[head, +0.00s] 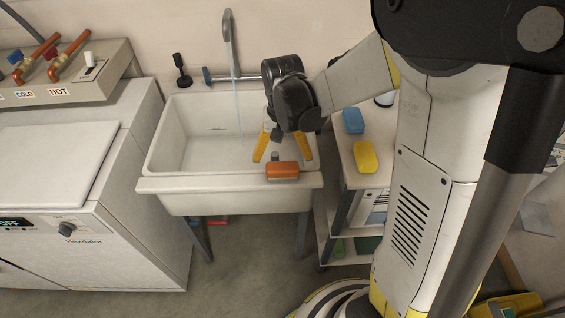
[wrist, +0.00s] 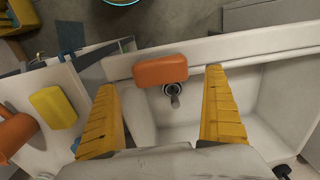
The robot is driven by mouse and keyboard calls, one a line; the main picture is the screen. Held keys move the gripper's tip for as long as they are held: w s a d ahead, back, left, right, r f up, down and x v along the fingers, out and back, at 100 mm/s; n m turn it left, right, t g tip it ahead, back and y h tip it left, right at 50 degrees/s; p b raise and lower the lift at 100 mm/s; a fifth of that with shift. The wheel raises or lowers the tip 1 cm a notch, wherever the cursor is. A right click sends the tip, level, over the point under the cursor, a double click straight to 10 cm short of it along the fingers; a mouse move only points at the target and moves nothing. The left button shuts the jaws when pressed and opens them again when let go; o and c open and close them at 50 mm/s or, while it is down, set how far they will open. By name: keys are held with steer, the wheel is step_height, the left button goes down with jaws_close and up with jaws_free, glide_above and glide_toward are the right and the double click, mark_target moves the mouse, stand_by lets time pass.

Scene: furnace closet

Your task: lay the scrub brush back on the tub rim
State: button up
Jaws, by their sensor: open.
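The scrub brush, an orange block (head: 282,170), lies on the front rim of the white utility tub (head: 163,184). It also shows in the wrist view (wrist: 161,71), lying along the rim. A small dark grey knob-like part (wrist: 175,91) shows right beside it on the basin side; I cannot tell whether it belongs to the brush. My gripper (head: 284,158) is open with its yellow fingers pointing down over the tub, just behind the brush. In the wrist view the fingers (wrist: 160,82) stand apart to either side of the brush, holding nothing.
A tap (head: 229,40) runs water into the tub. Right of the tub, a shelf holds a blue sponge (head: 353,121) and a yellow sponge (head: 366,157). A white washer (head: 60,165) stands left. The rim left of the brush is clear.

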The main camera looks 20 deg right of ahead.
mark_target(283, 166)
step_height(283, 166, up, 5)
steer(key=shift+p, duration=0.6)
steer(key=s+r+n+t, duration=0.3)
steer(key=s+r+t, duration=0.4)
steer(key=s+r, duration=0.3)
steer(key=s, duration=0.2)
steer(key=shift+s+r+n, duration=0.25)
steer(key=shift+s+n, duration=0.05)
